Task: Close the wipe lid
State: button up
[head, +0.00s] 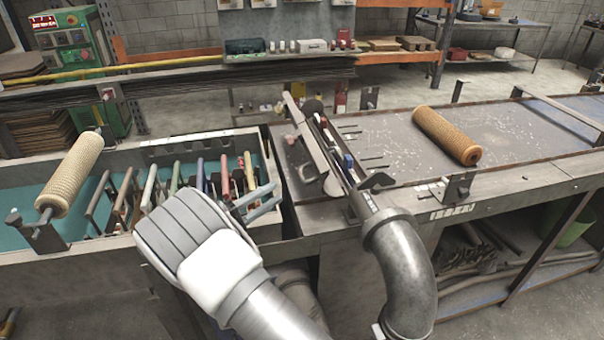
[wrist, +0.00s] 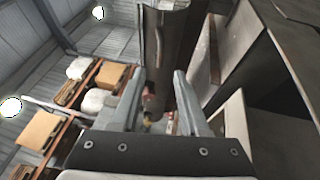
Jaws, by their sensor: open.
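My gripper (head: 258,199) is in front of the tool trough, left of the wipe unit, with its two fingers apart and nothing between them. The wipe unit (head: 345,170) stands at the left end of the long bench, above a curved grey pipe. A long, narrow metal plate on it, which looks like the wipe lid (head: 307,138), stands tilted up and apart from the body. In the wrist view my open gripper (wrist: 158,76) points toward a grey metal channel-like part (wrist: 168,50) beyond the fingertips; I cannot tell whether it is the lid.
A teal-lined trough (head: 200,137) with several coloured-handled tools lies behind and left of my gripper. A ribbed roller (head: 72,175) is mounted at its left. A brown roller (head: 446,136) lies on the bench (head: 385,135). The curved pipe (head: 405,265) rises right of my arm.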

aim_at(302, 174)
jog(key=p+x, duration=0.1)
jog(key=x, duration=0.9)
jog(key=shift+c, duration=0.2)
jog(key=shift+s, duration=0.1)
grip_shut()
dwell(0.9)
